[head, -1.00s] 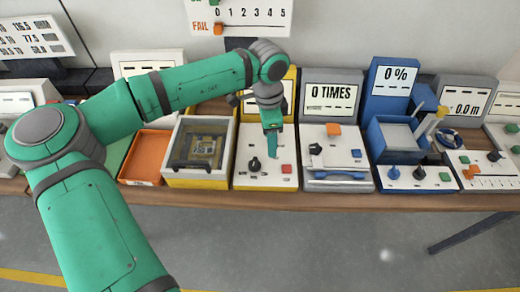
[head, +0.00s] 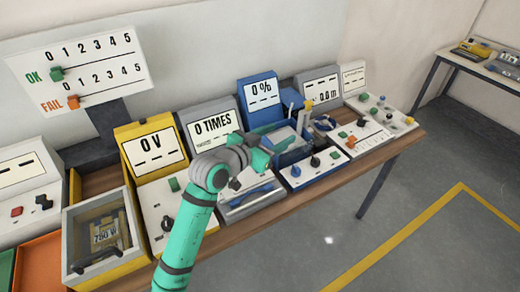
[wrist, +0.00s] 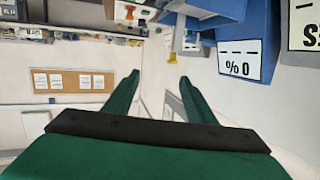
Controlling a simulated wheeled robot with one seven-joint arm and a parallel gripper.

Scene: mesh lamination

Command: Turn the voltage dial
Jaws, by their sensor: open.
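The yellow voltage station (head: 128,133) has a display (head: 155,151) reading 0 V. A black dial (head: 166,222) stands on its white panel, above a row of small markings, with a green button (head: 174,184) behind it. My gripper (wrist: 158,85) shows two green fingers spread apart with nothing between them in the wrist view. In the head view it is to the right of the voltage dial and apart from it, over the area between the 0 TIMES station and the blue 0 % station. Its fingertips are hard to make out there.
The 0 TIMES station (head: 212,125) and the blue 0 % station (head: 262,90) stand to the right. A grey and yellow box (head: 73,225) stands left of the dial. An OK/FAIL counter board (head: 80,65) is behind. Open floor lies in front of the table.

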